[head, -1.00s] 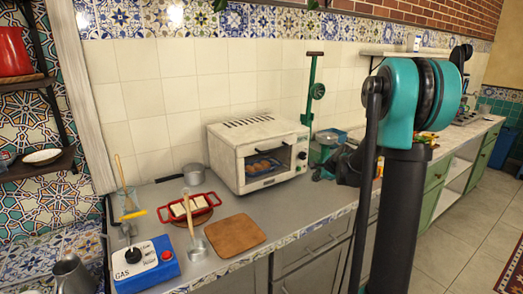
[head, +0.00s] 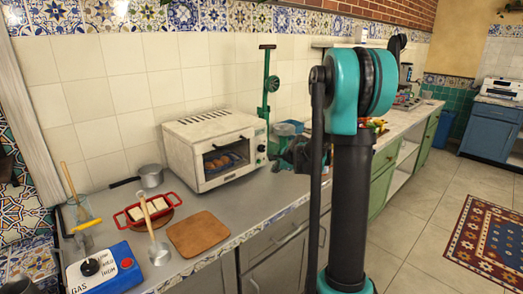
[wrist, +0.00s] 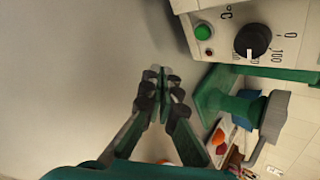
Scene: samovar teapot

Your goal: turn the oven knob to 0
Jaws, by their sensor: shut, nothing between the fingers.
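The white oven (head: 212,150) stands on the counter with its glass door closed and bread-like items inside. Its control panel shows in the wrist view, turned on its side, with a black knob (wrist: 254,40), a green button (wrist: 203,32) and the printed marks 0 and 100. A white mark shows on the knob's edge, on the side toward my gripper; its exact setting is unclear. My gripper (wrist: 161,74) is shut and empty, apart from the knob and oven. In the head view it is a dark shape (head: 290,152) right of the oven, partly hidden by my arm.
A green scale-like device (head: 268,95) stands just right of the oven, close to my gripper. A wooden board (head: 199,234), a red tray (head: 140,213) and a blue gas box (head: 104,268) lie to the left. The floor at right is open, with a rug (head: 480,240).

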